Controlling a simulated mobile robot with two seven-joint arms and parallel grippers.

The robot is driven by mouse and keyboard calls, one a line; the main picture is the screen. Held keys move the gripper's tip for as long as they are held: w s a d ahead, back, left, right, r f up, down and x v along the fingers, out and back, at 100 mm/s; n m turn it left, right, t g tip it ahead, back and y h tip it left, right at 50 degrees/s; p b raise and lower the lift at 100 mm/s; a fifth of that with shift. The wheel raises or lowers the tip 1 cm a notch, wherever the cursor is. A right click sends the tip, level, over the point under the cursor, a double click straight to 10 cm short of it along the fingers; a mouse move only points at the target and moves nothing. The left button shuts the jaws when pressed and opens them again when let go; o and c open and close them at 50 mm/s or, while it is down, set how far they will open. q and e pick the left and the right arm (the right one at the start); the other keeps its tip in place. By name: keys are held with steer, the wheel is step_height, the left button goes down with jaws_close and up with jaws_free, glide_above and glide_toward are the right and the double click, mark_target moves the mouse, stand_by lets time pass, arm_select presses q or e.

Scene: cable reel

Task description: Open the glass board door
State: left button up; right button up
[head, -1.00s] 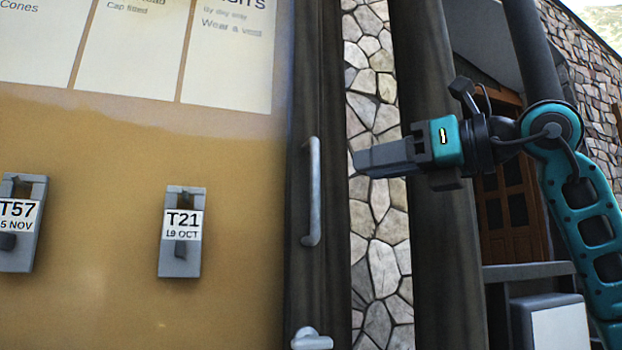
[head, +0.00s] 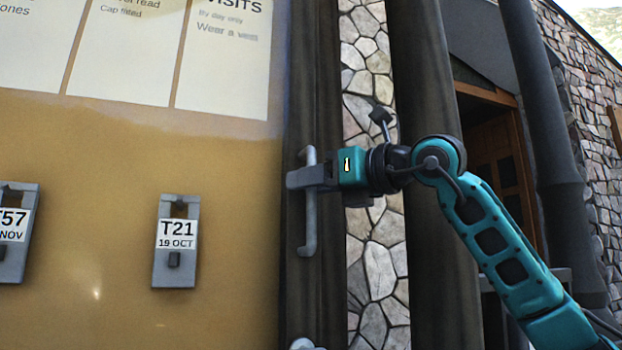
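The glass board door shows a tan panel (head: 110,150) behind glass, with a dark frame (head: 328,110) along its right side. A grey vertical bar handle (head: 310,230) is mounted on this frame. My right gripper (head: 294,179), teal and grey, comes in from the right. Its fingers lie across the upper half of the handle and hide part of it. I cannot tell whether they are closed on the bar. The door looks shut. My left gripper is not in view.
Grey holders tagged T21 (head: 175,242) and T57 (head: 16,232) hang on the panel under white notices (head: 225,70). A light grey fitting (head: 304,344) sits low on the frame. A dark post (head: 428,90) and stone wall (head: 370,60) stand to the right.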

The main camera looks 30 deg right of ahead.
steer(key=shift+w, duration=0.1)
steer(key=shift+c, duration=0.5)
jaws_close()
